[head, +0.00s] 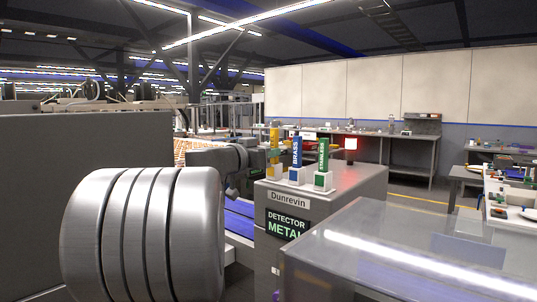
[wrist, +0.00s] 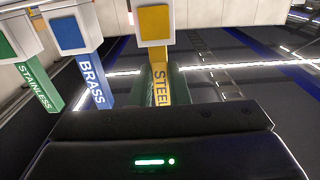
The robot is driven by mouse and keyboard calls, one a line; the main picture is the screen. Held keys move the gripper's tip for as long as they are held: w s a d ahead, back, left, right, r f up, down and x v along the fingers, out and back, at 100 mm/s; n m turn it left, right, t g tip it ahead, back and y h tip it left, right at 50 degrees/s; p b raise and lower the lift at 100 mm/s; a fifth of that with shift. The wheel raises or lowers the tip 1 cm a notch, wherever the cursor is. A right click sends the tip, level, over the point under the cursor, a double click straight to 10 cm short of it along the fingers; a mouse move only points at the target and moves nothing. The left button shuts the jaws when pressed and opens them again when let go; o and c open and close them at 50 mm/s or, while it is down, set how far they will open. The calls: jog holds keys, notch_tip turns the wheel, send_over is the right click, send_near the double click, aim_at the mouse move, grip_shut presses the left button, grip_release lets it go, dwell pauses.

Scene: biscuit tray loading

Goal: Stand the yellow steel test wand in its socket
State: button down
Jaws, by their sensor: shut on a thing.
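The yellow steel wand (wrist: 161,88) is between the fingers of my gripper (wrist: 160,76), which is shut on it. In the wrist view, the wand meets a pale socket block with a yellow patch (wrist: 153,24). In the head view the wand (head: 274,137) looks upright over its socket (head: 273,172), at the left end of the row on the metal detector. It looks in line with the socket, but I cannot tell whether its foot is fully seated. My gripper comes in from the left in the head view and its fingers are hardly visible there.
The blue brass wand (head: 297,151) and the green wand (head: 323,153) stand in their own sockets to the right. They sit on the grey detector housing (head: 345,185). A blue conveyor belt (head: 239,222) runs below left. A shiny metal cover (head: 400,245) fills the right foreground.

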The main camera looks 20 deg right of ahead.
jog(key=shift+f+b, duration=0.8)
jog(key=shift+b, duration=0.15)
jog(key=c, duration=1.3)
grip_release()
jog(key=b+v, duration=0.1)
jog(key=v, duration=1.3)
jog(key=shift+w+d, duration=0.1)
jog(key=p+x, duration=0.1)
jog(key=x, duration=1.2)
jog(key=shift+d+r, duration=0.1)
jog(key=shift+d, duration=0.15)
jog(key=shift+w+d, duration=0.15)
jog(key=shift+d, duration=0.05)
jog(key=shift+a+r+p, duration=0.1)
jog(key=shift+r+p, duration=0.1)
jog(key=shift+p, duration=0.1)
